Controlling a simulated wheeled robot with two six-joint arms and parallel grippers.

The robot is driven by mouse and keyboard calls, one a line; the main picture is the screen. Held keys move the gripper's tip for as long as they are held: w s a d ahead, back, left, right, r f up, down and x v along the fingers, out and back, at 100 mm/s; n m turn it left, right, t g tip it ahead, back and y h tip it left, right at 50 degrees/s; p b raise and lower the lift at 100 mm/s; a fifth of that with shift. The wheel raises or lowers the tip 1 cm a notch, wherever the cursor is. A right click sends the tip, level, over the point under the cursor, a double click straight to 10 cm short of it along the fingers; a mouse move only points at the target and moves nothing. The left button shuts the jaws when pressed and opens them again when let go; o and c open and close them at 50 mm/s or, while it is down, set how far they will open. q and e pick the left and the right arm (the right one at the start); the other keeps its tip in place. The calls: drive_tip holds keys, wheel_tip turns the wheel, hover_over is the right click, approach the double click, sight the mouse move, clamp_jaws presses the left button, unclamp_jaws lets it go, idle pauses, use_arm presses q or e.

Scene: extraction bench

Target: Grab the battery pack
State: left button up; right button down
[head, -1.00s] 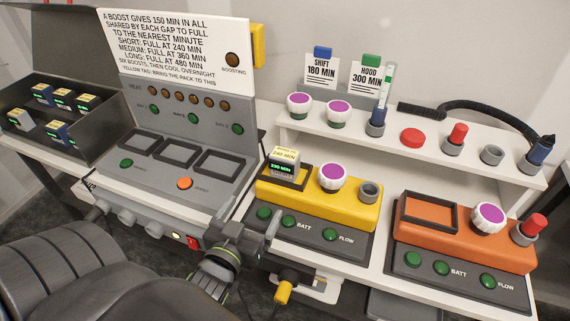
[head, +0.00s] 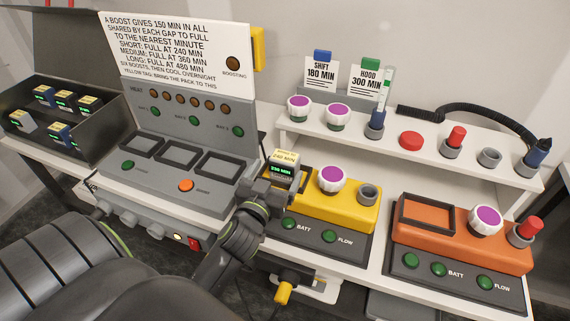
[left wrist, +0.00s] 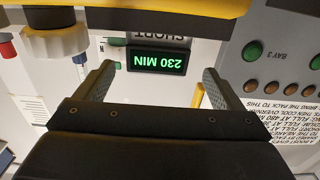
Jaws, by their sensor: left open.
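The battery pack (head: 284,158) stands at the left end of the yellow unit (head: 338,212). In the left wrist view the pack (left wrist: 157,62) shows 230 MIN upside down, with part of the word SHORT above. My left gripper (head: 284,187) is open at the front of the pack, and its arm hides the unit's left part. In the left wrist view the open fingers (left wrist: 158,75) lie on either side of the display with gaps showing. My right gripper is not in view.
The grey charger (head: 180,165) with several empty bays stands left of the pack. A dark bin (head: 95,130) at far left holds several other packs. An orange unit (head: 462,245) with an empty frame is at right. A white shelf (head: 440,155) with knobs runs behind.

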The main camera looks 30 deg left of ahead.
sight(282, 165)
use_arm(q)
drive_tip(key=shift+w+a+r, duration=0.1)
drive_tip(key=shift+w+r, duration=0.05)
drive_tip(key=shift+w, duration=0.35)
drive_tip(key=shift+p+x, duration=0.95)
drive_tip(key=shift+x, duration=1.4)
drive_tip(key=shift+s+d, duration=0.1)
drive_tip(key=shift+d, duration=0.15)
drive_tip(key=shift+c, duration=0.3)
drive_tip(key=c, duration=1.2)
drive_tip(key=shift+r, duration=0.1)
drive_tip(key=shift+c, duration=0.6)
